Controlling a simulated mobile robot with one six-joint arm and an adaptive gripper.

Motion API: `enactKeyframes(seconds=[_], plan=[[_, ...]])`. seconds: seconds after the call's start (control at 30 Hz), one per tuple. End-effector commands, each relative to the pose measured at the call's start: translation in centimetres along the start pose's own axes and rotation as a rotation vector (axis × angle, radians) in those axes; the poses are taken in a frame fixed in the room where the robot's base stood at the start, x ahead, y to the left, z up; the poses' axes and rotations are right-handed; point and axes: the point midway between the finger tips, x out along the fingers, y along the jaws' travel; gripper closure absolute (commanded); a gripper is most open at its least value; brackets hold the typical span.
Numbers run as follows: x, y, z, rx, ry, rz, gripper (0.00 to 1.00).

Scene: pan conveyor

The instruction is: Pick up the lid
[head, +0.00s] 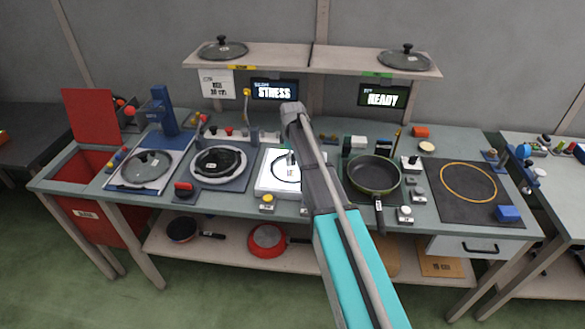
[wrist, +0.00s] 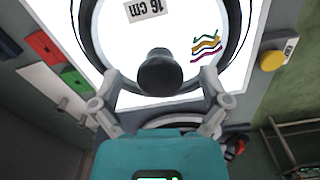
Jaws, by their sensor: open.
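A glass lid with a dark rim (wrist: 88,38) and a black knob (wrist: 160,72) lies on a bright white lit panel (wrist: 255,40) in the wrist view. A "16 cm" label and coloured wavy marks show within its ring. My gripper (wrist: 160,80) is open, with one finger on each side of the knob and visible gaps to it. How far the fingertips are above the lid is hard to tell. In the head view, the lit panel (head: 267,186) is at the middle of the bench, and my arm hides part of the lid.
Other lids sit on the shelf at left (head: 222,48) and right (head: 404,58), and on the left station (head: 147,168). A dark pan (head: 373,174) stands right of my arm. A yellow button (wrist: 272,61) is beside the panel. Signs read "STRESS" and "READY".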

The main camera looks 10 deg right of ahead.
Motion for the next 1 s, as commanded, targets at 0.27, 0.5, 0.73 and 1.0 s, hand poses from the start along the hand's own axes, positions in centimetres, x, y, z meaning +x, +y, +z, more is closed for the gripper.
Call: enactKeyframes(seconds=[0.27, 0.5, 0.73, 1.0], plan=[[0.0, 0.0, 0.0, 0.0, 0.0, 0.0, 0.08], [0.0, 0.01, 0.0, 0.0, 0.0, 0.0, 0.52], [0.01, 0.01, 0.01, 0.0, 0.0, 0.0, 0.95], [0.0, 0.05, 0.09, 0.002, 0.0, 0.0, 1.0]])
